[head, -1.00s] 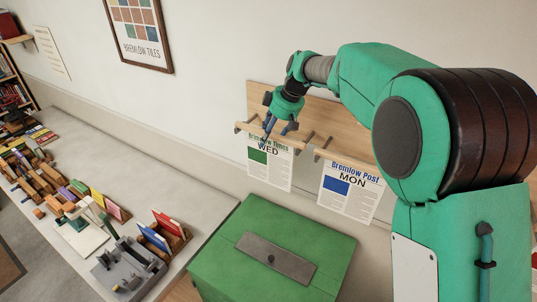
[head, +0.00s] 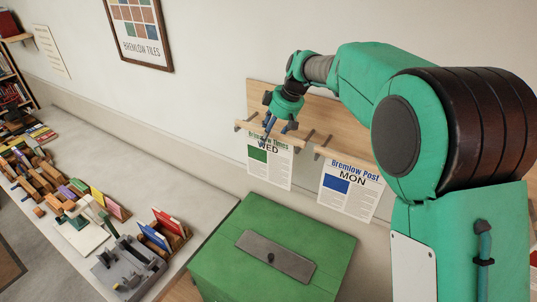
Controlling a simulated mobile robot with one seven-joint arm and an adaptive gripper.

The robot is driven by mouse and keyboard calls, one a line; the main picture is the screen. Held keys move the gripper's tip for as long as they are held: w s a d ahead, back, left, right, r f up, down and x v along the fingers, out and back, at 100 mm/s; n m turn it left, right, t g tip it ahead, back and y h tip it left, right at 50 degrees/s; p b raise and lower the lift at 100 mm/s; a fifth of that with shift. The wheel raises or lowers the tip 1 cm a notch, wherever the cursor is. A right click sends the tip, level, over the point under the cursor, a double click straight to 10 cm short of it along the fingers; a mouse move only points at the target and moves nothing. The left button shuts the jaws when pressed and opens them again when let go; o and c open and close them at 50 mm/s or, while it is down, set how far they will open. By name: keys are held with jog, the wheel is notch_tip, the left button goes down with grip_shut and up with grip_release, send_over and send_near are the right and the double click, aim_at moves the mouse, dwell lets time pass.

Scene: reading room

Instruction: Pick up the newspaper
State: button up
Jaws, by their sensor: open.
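Two newspapers hang from a wooden wall rack (head: 345,153). The left one, headed WED (head: 268,172), has a green block on its front; its top title is partly covered by my gripper. The right one, headed MON (head: 350,192), reads Bremlow Post and has a blue block. My gripper (head: 279,131) is open, its fingers pointing down in front of the top edge of the WED newspaper. I cannot tell whether the fingers touch the paper or lie either side of it.
A green box (head: 225,250) with a grey plate on top stands below the newspapers. A long counter (head: 140,178) at the left holds several small blocks, a grey tool tray (head: 128,268) and a wooden card holder (head: 168,237). A framed poster (head: 138,30) hangs on the wall.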

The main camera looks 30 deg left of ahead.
jog(key=shift+f, duration=0.2)
dwell(0.4)
jog(key=c, duration=1.2)
